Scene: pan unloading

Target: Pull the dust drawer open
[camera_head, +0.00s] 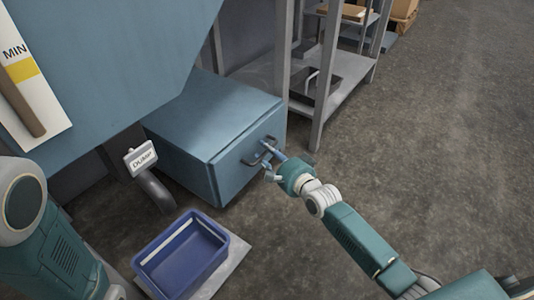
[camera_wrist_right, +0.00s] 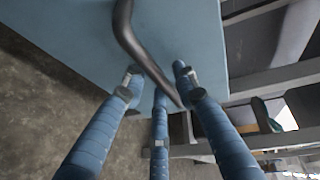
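The dust drawer (camera_head: 215,130) is a blue box with a flat top, low beside the large blue machine. A dark bar handle (camera_head: 252,156) is on its front face, and the handle also shows close up in the right wrist view (camera_wrist_right: 135,40). My right gripper (camera_head: 268,160) is at the handle. In the right wrist view its blue fingers (camera_wrist_right: 158,78) are spread around the end of the handle, with gaps between the fingertips. I cannot tell whether they touch it. My left arm shows at the left edge, but its gripper is out of sight.
A blue open bin (camera_head: 183,258) stands on a pale mat at the lower middle. A grey metal shelf (camera_head: 345,75) stands behind. The floor at right (camera_head: 440,130) is clear.

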